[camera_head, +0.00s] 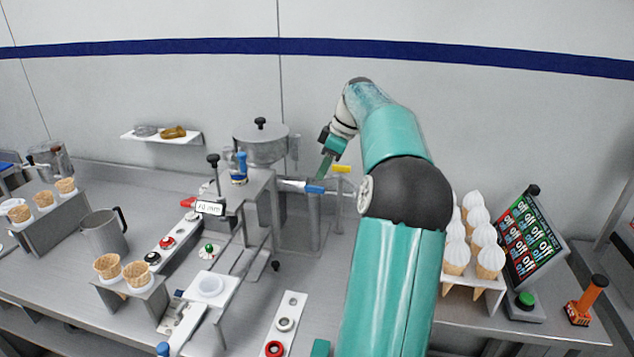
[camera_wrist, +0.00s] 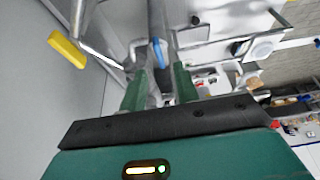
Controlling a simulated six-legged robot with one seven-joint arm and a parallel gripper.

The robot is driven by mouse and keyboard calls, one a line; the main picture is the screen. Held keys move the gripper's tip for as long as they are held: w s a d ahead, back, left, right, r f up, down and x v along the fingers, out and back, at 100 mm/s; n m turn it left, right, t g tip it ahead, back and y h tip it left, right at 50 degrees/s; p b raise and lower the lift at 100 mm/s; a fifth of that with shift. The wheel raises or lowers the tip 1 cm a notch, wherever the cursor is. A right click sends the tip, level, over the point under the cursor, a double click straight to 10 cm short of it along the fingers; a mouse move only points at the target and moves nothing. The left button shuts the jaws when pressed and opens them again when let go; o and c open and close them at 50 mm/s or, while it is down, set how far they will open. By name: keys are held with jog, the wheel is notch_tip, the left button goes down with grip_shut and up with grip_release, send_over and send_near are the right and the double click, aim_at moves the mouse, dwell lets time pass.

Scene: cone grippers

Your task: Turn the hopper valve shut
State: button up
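The metal hopper (camera_head: 261,146) with a black-knobbed lid stands at the back, left of my arm. A blue handle (camera_head: 315,189) sits on the horizontal pipe to its right, and a yellow handle (camera_head: 342,169) is just above and right of it. Another blue fitting (camera_head: 241,165) is at the hopper's left; the frames do not label which part is the hopper valve. My gripper (camera_head: 322,172) points down near the blue handle. In the wrist view my gripper (camera_wrist: 158,88) has its green fingers apart, with the blue handle (camera_wrist: 157,53) beyond the tips and the yellow handle (camera_wrist: 67,50) at upper left.
White-topped cones (camera_head: 478,235) stand in a rack right of my arm, beside a board of "off" signs (camera_head: 528,240). A wall shelf (camera_head: 162,137) is behind. Metal posts stand close to my gripper.

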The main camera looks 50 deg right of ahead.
aim_at(315, 186)
jog(key=shift+x, duration=2.7)
jog(key=shift+w, duration=0.15)
grip_shut()
